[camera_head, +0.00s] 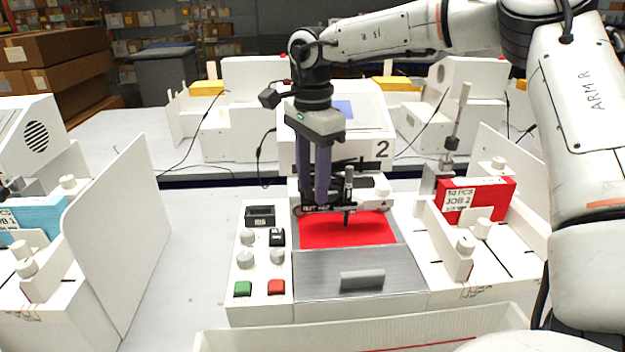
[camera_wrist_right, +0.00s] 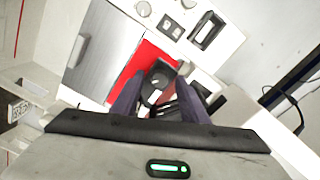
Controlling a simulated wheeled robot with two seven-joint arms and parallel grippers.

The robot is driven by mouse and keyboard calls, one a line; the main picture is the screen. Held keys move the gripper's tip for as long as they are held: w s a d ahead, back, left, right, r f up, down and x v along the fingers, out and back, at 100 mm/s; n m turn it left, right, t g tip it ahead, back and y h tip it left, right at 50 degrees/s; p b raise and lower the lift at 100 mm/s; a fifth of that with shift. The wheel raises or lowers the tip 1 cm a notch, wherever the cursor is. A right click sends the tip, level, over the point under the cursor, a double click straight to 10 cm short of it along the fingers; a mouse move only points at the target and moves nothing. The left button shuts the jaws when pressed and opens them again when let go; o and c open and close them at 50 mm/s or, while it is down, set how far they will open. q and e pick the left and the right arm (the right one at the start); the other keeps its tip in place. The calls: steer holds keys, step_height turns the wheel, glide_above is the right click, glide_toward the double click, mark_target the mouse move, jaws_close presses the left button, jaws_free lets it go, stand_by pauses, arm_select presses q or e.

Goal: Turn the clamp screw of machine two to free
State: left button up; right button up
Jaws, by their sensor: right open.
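Machine two (camera_head: 360,302) stands in the middle, with a "2" on its upper housing. A red sheet (camera_head: 345,235) lies on its bed under a dark pen carriage (camera_head: 345,209) with an upright pen. My right gripper (camera_head: 314,198) points down at the carriage, just left of the pen. Its two dark fingers are apart. In the right wrist view a dark round knob with a light mark, seemingly the clamp screw (camera_wrist_right: 158,78), shows between or just beyond the fingertips (camera_wrist_right: 157,95). I cannot tell whether they touch it. My left gripper is out of view.
Knobs and green (camera_head: 243,288) and red (camera_head: 276,287) buttons sit left of the bed. A holder with red "JOB 2" cards (camera_head: 478,200) stands right. A white partition (camera_head: 118,235) stands left. A white tray (camera_head: 365,333) lies in front.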

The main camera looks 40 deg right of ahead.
mark_target(313, 188)
steer(key=shift+r, duration=0.1)
step_height(313, 188, up, 10)
stand_by(0.4)
stand_by(0.5)
